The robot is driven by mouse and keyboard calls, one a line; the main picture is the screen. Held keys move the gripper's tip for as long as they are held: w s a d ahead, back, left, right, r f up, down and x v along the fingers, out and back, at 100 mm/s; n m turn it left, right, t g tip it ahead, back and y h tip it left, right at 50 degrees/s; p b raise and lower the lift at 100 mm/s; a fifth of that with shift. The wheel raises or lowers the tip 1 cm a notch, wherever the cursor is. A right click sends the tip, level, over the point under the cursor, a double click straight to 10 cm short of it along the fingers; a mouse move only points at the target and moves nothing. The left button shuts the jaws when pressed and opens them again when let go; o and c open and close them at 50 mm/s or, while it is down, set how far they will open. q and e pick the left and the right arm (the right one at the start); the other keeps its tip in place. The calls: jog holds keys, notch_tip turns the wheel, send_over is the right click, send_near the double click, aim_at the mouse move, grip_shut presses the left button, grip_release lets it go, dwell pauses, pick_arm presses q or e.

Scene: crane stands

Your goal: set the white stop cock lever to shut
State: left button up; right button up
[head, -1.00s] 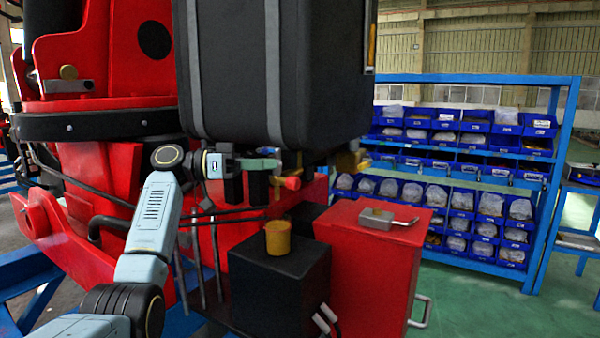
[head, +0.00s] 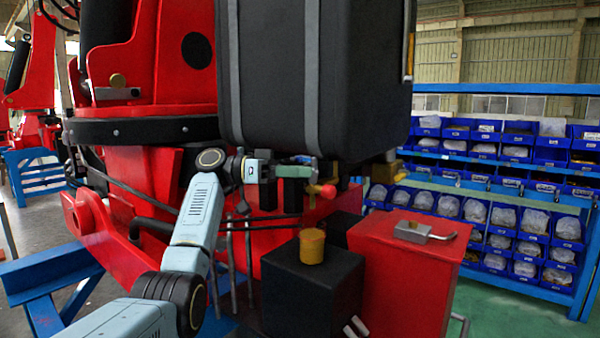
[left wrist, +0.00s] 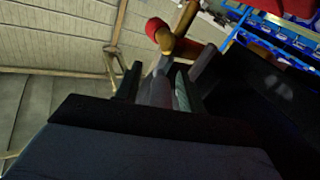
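Under the black tank (head: 315,80) is a brass valve fitting (head: 350,170) with a red knob (head: 328,191). A green bar (head: 293,171) lies beside it. My left gripper (head: 281,195) is below the tank at the green bar, left of the red knob. In the left wrist view its dark fingers (left wrist: 168,75) are apart. A pale grey bar (left wrist: 157,88), possibly the white lever, and the green bar (left wrist: 183,92) lie between them, with the brass and red part (left wrist: 165,36) beyond. I cannot tell whether a finger touches either bar. My right gripper is out of view.
A black box with a yellow cap (head: 312,246) and a red box with a metal handle (head: 405,275) stand below and right of the gripper. Red crane parts (head: 140,190) are at the left. A blue rack of bins (head: 500,190) stands behind at the right.

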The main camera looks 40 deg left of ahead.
pick_arm(q)
jog(key=v, duration=1.3)
jog(key=shift+a+b, duration=0.15)
jog(key=shift+b, duration=0.25)
jog(key=shift+c, duration=0.4)
